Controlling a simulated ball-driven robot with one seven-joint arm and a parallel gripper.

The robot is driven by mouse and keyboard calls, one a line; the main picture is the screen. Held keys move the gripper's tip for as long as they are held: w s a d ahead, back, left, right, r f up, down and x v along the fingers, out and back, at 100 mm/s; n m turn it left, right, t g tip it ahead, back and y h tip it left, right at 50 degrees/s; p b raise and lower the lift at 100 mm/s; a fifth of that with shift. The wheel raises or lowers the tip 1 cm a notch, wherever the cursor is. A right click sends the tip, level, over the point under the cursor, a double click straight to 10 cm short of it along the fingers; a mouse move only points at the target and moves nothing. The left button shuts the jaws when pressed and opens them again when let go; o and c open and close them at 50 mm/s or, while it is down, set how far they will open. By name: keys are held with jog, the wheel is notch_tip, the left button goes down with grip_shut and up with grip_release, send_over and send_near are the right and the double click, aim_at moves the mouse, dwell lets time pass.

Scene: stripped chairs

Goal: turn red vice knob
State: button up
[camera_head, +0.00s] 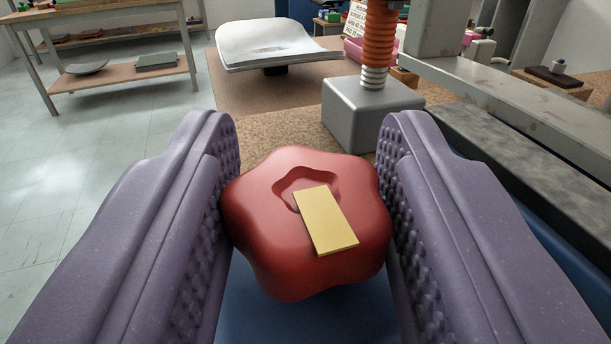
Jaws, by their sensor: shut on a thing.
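The red vice knob (265,235) is a rounded, lobed knob with a recess in its face, in the lower middle of the view. A flat yellow strip (327,221) lies slantwise on its face, from the recess toward the lower right edge. My gripper (308,190) has two purple fingers with studded inner pads, one on each side of the knob. The pads press against the knob's left and right sides. What lies behind the knob is mostly hidden; a blue surface (262,312) shows below it.
Beyond the knob stand a grey block (358,112) and an orange-and-white coiled post (377,45). A grey metal beam (500,95) runs along the right. A white chair shell (270,45) lies at the back. A shelved table (120,75) stands at the far left, above open tiled floor.

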jog(key=shift+d+r+n+y, duration=0.1)
jog(key=shift+n+y, duration=0.9)
jog(key=shift+y, duration=0.5)
jog(key=shift+g, duration=0.3)
jog(key=o, duration=1)
jog(key=shift+d, duration=0.1)
jog(key=shift+c, duration=0.2)
jog(key=shift+s, duration=0.1)
jog(key=p+v, duration=0.2)
jog(key=v, duration=0.5)
jog(key=shift+s, duration=0.3)
jog(key=shift+d, duration=0.1)
